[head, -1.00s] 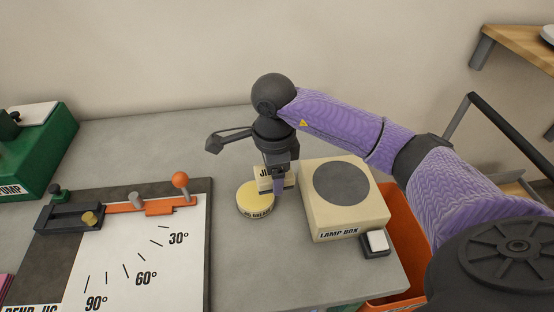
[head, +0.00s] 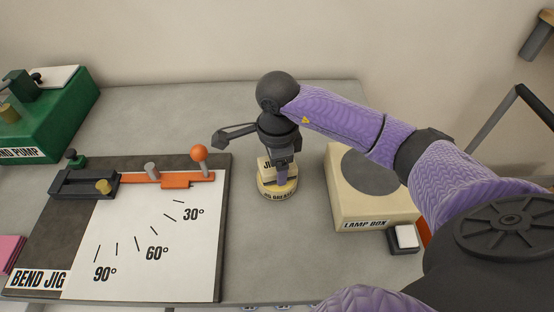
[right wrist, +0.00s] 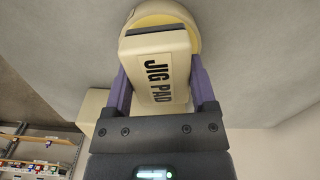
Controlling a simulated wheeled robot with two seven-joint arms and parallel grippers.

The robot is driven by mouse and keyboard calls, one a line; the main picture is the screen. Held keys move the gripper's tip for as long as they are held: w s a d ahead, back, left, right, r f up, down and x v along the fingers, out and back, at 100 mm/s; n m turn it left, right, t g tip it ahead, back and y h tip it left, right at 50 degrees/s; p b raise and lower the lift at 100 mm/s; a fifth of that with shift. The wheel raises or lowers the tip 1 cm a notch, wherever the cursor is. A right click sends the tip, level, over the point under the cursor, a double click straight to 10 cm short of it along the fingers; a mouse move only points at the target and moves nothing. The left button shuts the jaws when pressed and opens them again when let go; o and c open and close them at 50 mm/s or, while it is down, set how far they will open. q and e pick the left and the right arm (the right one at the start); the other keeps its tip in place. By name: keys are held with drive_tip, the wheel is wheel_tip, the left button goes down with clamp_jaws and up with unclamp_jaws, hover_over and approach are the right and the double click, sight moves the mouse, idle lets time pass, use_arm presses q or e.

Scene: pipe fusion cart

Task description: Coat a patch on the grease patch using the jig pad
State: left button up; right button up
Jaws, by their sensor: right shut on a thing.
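My right gripper (head: 283,176) is shut on the jig pad (head: 265,165), a cream block. In the right wrist view the jig pad (right wrist: 157,78) sits between the two purple fingers, its black lettering facing the camera. The round yellow jig grease tin (head: 277,194) stands on the grey bench. The pad is over the tin and hides most of its top. In the right wrist view the tin's rounded edge (right wrist: 165,13) shows beyond the pad's end. I cannot tell whether pad and grease touch. My left gripper is not in view.
The cream lamp box (head: 350,203) stands right of the tin, with a small white-topped switch (head: 406,237) beside it. The bend jig board (head: 140,270) lies to the left, and a green pump (head: 50,120) is at the back left. Bare bench (head: 270,250) lies in front of the tin.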

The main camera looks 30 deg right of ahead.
drive_tip(key=shift+f+b, duration=0.45)
drive_tip(key=shift+f, duration=0.1)
idle(1.6)
wheel_tip(320, 180, up, 7)
drive_tip(key=p, duration=0.5)
drive_tip(key=shift+r, duration=0.2)
drive_tip(key=shift+f, duration=0.15)
idle(0.3)
drive_tip(key=s+a+r+n, duration=0.1)
drive_tip(key=a+r+n, duration=0.2)
drive_tip(key=n, duration=0.7)
drive_tip(key=s+a+r+n, duration=0.2)
drive_tip(key=a+r+n, duration=0.1)
drive_tip(key=n, duration=0.8)
drive_tip(key=shift+a+n, duration=0.3)
drive_tip(key=shift+a, duration=0.6)
